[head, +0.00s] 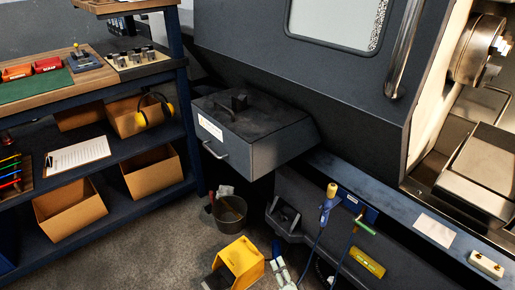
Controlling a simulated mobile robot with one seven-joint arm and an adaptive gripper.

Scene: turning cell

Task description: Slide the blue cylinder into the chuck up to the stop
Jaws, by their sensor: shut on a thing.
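The chuck (476,50) shows at the upper right, inside the open lathe. It is a round metal body with its jaws facing right, cut off by the picture's edge. I cannot tell from here whether anything sits in it. I cannot make out the blue cylinder or the stop. My gripper is not in view, so what it holds does not show.
A workbench (20,80) with bins and a clipboard stands at the left. A grey drawer box (255,135) juts from the lathe. A bucket (229,215) and a yellow stand (241,262) occupy the floor. Hanging tools line the lathe's front. Floor at lower left is clear.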

